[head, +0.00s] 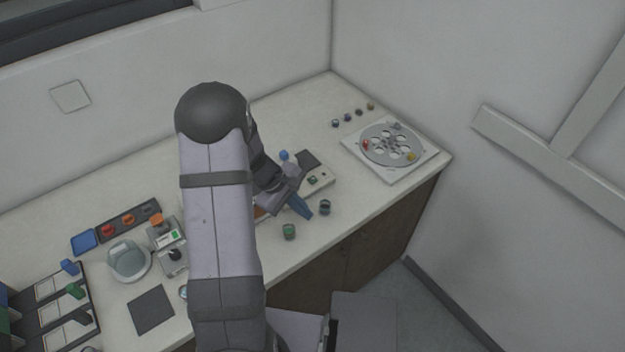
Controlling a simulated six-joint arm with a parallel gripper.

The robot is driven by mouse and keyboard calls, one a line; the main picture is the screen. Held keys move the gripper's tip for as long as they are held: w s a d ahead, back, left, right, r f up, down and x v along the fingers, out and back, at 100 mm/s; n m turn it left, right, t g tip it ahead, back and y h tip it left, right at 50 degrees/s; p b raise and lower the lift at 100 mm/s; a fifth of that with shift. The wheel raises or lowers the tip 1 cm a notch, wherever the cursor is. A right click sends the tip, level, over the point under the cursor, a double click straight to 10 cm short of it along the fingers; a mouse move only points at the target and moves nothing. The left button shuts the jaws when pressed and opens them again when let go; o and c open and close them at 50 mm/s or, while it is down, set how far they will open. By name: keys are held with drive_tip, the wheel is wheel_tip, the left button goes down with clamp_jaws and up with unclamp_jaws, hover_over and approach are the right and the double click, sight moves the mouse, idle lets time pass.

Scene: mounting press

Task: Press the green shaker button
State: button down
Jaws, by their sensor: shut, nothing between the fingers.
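A low pale box (325,184) stands right of my arm, with a small green spot (312,180) on its front panel that looks like the green button. My gripper (303,208) points down and to the right, with blue fingers shut and empty. Its fingertips appear just in front of the box, below and left of the green spot. I cannot tell their height above the counter or whether they touch the box. My arm hides the left part of the box.
A small green-topped jar (289,231) and a dark jar (325,207) stand close to the fingers. A blue-capped item (285,156) is behind the gripper. A white plate with a round disc (431,160) lies at right. A small machine (168,234) stands left.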

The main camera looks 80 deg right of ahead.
drive_tip(key=d+r+n+h, duration=0.3)
drive_tip(key=d+r, duration=0.1)
drive_tip(key=d, duration=0.3)
drive_tip(key=w+d+r+n+h, duration=0.1)
drive_tip(key=d+r+n, duration=0.3)
drive_tip(key=d, duration=0.4)
drive_tip(key=shift+r+n+g+h, duration=0.15)
drive_tip(key=shift+n+g+h, duration=0.15)
drive_tip(key=shift+h, duration=0.6)
drive_tip(key=b, duration=0.5)
hover_over(312, 180)
drive_tip(key=f, duration=0.7)
drive_tip(key=shift+w+a+f, duration=0.15)
drive_tip(key=shift+w+a, duration=0.05)
drive_tip(key=shift+w, duration=0.2)
drive_tip(key=shift+f+b, duration=0.8)
drive_tip(key=shift+b, duration=0.1)
drive_tip(key=shift+f, duration=0.15)
drive_tip(key=shift+f+b, duration=0.3)
drive_tip(key=shift+b, duration=0.3)
